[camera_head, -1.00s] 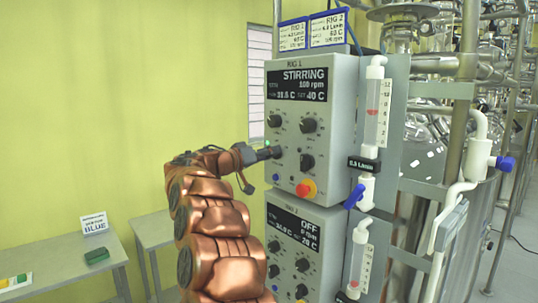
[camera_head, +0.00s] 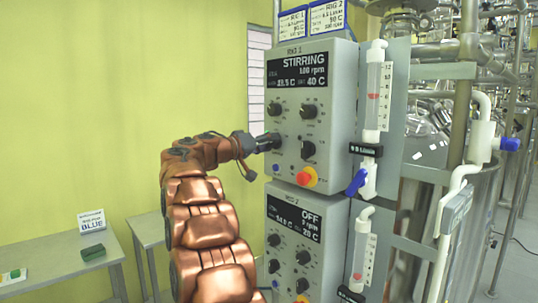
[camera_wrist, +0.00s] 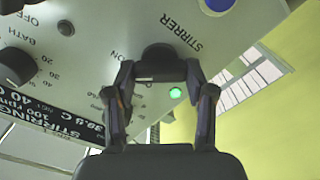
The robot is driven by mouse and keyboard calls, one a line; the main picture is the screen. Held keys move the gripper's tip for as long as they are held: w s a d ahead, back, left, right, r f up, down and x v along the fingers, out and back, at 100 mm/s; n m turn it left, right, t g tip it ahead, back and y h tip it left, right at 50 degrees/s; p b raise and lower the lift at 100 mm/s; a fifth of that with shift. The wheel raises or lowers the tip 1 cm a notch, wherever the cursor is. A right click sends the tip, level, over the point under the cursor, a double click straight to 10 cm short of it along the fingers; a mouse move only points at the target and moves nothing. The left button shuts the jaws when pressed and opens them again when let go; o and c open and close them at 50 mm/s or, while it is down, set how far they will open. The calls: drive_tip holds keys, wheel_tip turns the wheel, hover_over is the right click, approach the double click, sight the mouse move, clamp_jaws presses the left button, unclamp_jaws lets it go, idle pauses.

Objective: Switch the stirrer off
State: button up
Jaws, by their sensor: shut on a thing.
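The Rig 1 control box (camera_head: 342,100) stands upright, its display reading STIRRING and 100 rpm. In the wrist view, the dark stirrer knob (camera_wrist: 159,56) sits on the panel between the STIRRER label (camera_wrist: 182,31) and a lit green lamp (camera_wrist: 175,92). My gripper (camera_wrist: 160,72) is shut on this knob, one finger on each side. The head view shows my gripper (camera_head: 268,142) against the panel's left edge, hiding most of the knob. I cannot tell where the knob points.
The Rig 2 box (camera_head: 325,232), reading OFF, is directly below. A red stop button (camera_head: 304,177) and other knobs are close to the right. A flow meter (camera_head: 374,95) and glassware stand further right. Low tables (camera_head: 60,258) are at left.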

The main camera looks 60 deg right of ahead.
drive_tip(key=shift+n+b, duration=0.55)
drive_tip(key=shift+n, duration=0.45)
drive_tip(key=shift+f+n+p, duration=0.1)
drive_tip(key=shift+n+p, duration=2.8)
drive_tip(key=shift+n, duration=1.2)
drive_tip(key=o, duration=1.2)
drive_tip(key=shift+c, duration=0.2)
drive_tip(key=shift+w, duration=0.1)
